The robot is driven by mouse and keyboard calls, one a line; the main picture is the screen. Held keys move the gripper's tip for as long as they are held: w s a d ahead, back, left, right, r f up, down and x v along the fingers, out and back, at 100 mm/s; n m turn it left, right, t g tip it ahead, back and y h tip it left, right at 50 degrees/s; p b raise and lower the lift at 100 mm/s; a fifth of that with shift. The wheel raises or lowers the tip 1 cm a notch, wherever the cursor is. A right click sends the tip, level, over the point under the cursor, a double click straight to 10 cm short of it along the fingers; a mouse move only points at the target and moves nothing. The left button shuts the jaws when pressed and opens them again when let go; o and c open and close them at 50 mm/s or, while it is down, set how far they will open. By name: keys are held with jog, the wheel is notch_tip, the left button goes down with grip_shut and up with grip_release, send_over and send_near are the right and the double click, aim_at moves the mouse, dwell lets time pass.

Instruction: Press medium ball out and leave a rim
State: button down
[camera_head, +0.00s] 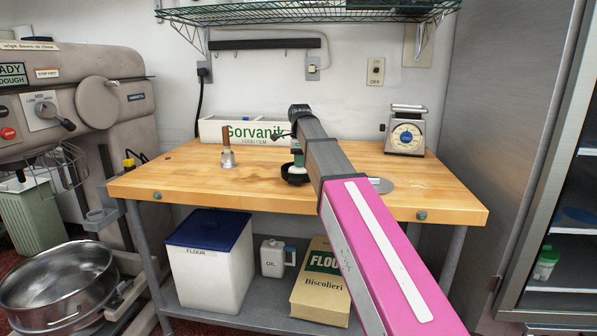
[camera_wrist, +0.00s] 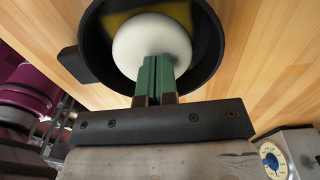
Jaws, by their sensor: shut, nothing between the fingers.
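A white dough ball (camera_wrist: 150,42) sits in a small black round pan (camera_wrist: 94,42) in the wrist view. The ball looks smooth and rounded, with no clear dent showing. My gripper (camera_wrist: 156,60) has its two green fingers shut together, with nothing between them. Their tips overlap the near edge of the ball; whether they touch it or hover above it I cannot tell. In the head view the pan (camera_head: 295,178) is on the wooden table, with my gripper (camera_head: 298,165) pointing down over it. The ball is hidden there.
A wooden-handled metal tool (camera_head: 228,158) stands left of the pan on the wooden table (camera_head: 180,185). A film box (camera_head: 215,131) is behind. A scale (camera_head: 405,135) stands at the back right, and a flat metal disc (camera_head: 381,185) lies right of my arm. The left front tabletop is clear.

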aim_at(299, 172)
jog(key=shift+r, duration=0.15)
dwell(0.3)
jog(key=shift+r, duration=1.35)
jog(key=shift+s+r, duration=0.4)
jog(key=shift+r, duration=0.35)
jog(key=shift+f, duration=0.2)
jog(key=shift+f, duration=2)
jog(key=shift+f, duration=0.25)
dwell(0.3)
